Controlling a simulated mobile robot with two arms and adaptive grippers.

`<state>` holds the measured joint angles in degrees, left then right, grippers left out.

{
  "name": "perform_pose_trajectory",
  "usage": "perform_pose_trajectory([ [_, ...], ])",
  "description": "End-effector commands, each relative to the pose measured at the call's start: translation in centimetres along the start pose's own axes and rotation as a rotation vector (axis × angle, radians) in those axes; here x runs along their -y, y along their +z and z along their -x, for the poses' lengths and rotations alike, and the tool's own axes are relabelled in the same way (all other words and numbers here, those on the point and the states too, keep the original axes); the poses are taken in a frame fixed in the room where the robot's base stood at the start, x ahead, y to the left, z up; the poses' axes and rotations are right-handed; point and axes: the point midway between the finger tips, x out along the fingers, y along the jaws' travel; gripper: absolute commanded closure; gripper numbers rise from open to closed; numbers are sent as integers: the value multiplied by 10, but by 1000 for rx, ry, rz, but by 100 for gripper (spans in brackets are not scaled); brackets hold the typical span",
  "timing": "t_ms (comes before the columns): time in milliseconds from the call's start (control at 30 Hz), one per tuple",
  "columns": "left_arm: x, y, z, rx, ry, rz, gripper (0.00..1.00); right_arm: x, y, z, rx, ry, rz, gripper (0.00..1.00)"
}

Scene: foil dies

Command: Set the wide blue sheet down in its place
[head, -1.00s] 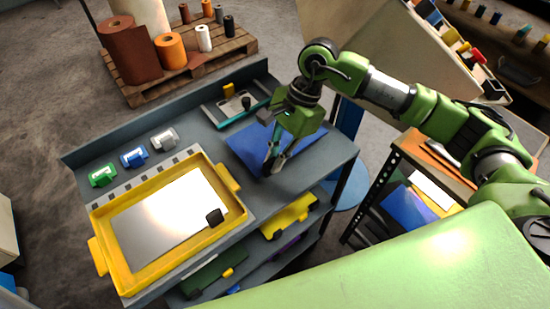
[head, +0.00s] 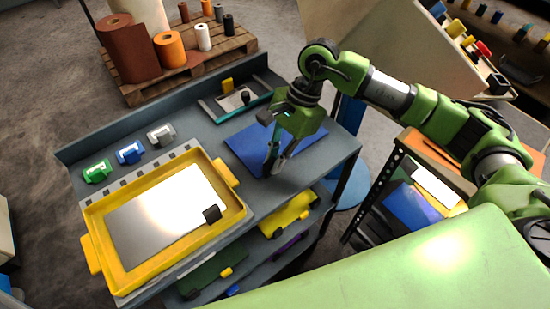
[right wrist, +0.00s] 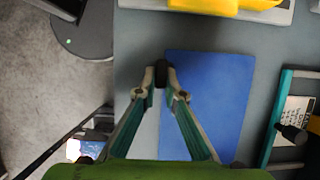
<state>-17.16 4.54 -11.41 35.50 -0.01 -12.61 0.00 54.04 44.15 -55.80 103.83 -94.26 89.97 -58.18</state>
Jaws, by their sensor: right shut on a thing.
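The wide blue sheet (head: 250,143) is flat over the grey bench top, between the yellow tray and the teal frame. It also shows in the right wrist view (right wrist: 215,105). My right gripper (head: 273,164) points down at the sheet's near edge. In the right wrist view its fingertips (right wrist: 160,78) are closed on a small black grip at the edge of the sheet. I cannot tell whether the sheet touches the bench or is held just above it. My left gripper is not in view.
The yellow tray (head: 95,222) with a shiny plate is at the left. A teal frame (head: 209,110) stands behind the sheet. Green, blue and white clips (head: 130,152) line the bench's back left. A side rack (head: 390,175) stands at the right.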

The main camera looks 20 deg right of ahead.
Motion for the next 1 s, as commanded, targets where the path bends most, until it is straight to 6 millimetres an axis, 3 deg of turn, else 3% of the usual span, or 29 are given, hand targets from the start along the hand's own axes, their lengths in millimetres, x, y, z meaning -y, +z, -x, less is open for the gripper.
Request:
perform_pose_trajectory([
  [433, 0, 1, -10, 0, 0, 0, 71, 0, -3, -8, 0, -1, 1, 100],
  [500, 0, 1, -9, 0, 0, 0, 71, 0, -3, -6, 0, -1, 1, 75],
  [533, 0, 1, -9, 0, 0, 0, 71, 0, -3, -6, 0, -1, 1, 71],
  [1000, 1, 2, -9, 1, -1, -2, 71, 0, -3, -7, 0, 1, 0, 71],
])
